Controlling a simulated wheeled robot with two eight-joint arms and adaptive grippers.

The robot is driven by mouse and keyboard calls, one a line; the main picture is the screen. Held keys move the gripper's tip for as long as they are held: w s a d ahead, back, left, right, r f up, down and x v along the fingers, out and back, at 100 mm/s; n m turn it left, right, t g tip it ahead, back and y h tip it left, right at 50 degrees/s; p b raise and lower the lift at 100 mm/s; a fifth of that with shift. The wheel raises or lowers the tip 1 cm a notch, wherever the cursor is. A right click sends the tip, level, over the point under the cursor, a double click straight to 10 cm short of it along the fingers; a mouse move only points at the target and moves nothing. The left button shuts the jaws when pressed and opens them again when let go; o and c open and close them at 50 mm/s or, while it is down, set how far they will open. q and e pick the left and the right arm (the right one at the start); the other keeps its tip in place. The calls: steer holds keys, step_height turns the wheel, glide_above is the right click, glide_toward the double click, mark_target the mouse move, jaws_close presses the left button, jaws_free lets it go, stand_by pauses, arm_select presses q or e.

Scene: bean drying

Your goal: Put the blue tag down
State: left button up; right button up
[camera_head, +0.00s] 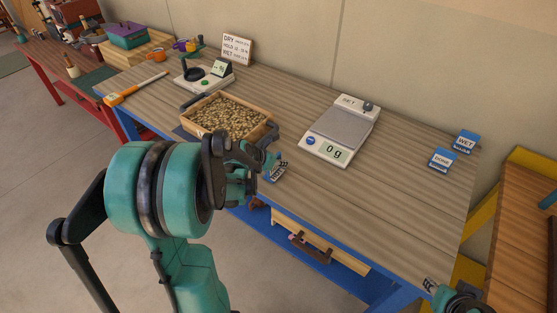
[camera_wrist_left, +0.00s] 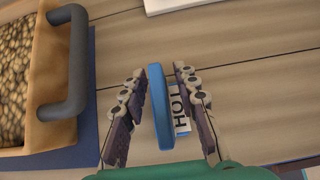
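The blue tag (camera_wrist_left: 160,108), with a white face lettered "HO…", is between the two fingers of my left gripper (camera_wrist_left: 160,72) in the left wrist view. A gap shows between the left finger and the tag; the right finger is close to its white face and partly covers it. The fingers look open around the tag. In the head view the tag (camera_head: 276,171) is at the table's front edge, beside my left gripper (camera_head: 268,162). Whether its base touches the table is unclear. My right gripper (camera_head: 430,285) is at the lower right, small and partly cut off, with nothing visible in it.
A wooden tray of beans (camera_head: 266,134) with dark handles stands just left of the tag. A scale (camera_head: 340,130) reading 0 g stands behind right. Blue DONE (camera_head: 443,159) and WET (camera_head: 466,142) tags stand at the right. The table's front right is clear.

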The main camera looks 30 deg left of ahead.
arm_select(q)
steer(key=p+v, duration=0.4)
steer(key=v, duration=0.7)
steer(key=s+d+r+m, duration=0.1)
steer(key=s+d+m, duration=0.3)
steer(key=m, duration=0.7)
steer(key=s+d+r+m+g, duration=0.1)
steer(key=s+d+m, duration=0.3)
steer(key=d+m, duration=0.4)
steer(key=s+d+r+m, duration=0.1)
steer(key=s+d+m, duration=0.3)
steer(key=m, duration=1.2)
steer(key=shift+d+r+g+y, duration=0.3)
steer(key=shift+d+r+g, duration=0.1)
steer(key=shift+d, duration=0.75)
